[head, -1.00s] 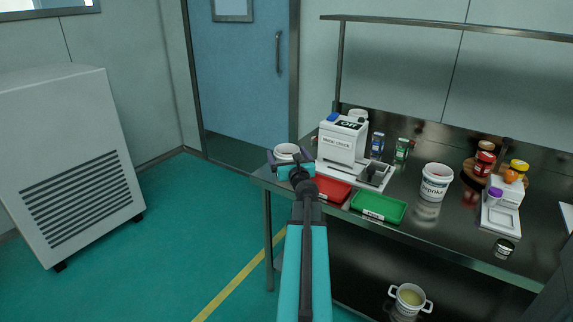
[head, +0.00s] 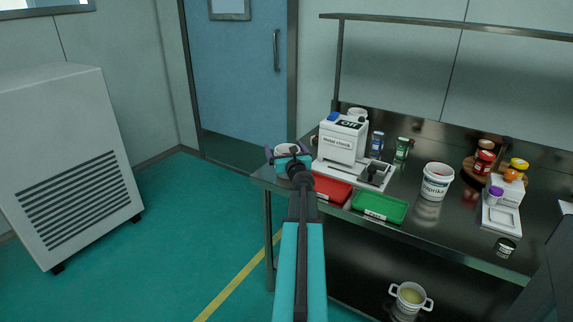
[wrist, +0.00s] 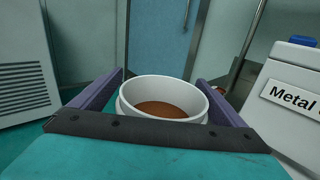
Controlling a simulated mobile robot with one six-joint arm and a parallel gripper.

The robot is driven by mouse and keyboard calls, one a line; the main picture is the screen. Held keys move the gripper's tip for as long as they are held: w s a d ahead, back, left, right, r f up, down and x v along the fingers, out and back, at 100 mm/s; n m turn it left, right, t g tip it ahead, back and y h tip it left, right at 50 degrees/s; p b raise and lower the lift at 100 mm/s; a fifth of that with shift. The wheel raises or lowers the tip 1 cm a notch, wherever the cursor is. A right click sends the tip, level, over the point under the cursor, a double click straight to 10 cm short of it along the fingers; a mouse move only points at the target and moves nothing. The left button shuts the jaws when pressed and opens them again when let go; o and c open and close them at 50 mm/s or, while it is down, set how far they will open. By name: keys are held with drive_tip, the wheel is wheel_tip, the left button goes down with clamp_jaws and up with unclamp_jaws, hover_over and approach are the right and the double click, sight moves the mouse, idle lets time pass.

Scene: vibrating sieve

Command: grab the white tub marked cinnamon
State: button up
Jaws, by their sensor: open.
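A white round tub (wrist: 124,107) with brown powder inside stands at the left end of the steel table. It also shows in the head view (head: 287,148), partly hidden by my gripper. No label on it can be read, so I cannot tell its marking. My gripper (head: 285,156) is open at the near side of the tub. In the wrist view its purple fingers (wrist: 163,88) lie left and right of the tub, with a gap on at least the right side. The tub's lower part is hidden behind the gripper's front plate.
The metal check machine (head: 342,139) stands close on the right of the tub. A red tray (head: 331,188) and a green tray (head: 379,207) lie at the table's front edge. A paprika tub (head: 436,182) stands further right. Another white tub (head: 357,113) is behind the machine.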

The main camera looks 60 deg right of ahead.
drive_tip(key=shift+s+d, duration=0.1)
drive_tip(key=shift+d, duration=0.05)
idle(0.3)
drive_tip(key=c, duration=1.3)
drive_tip(key=shift+r, duration=0.15)
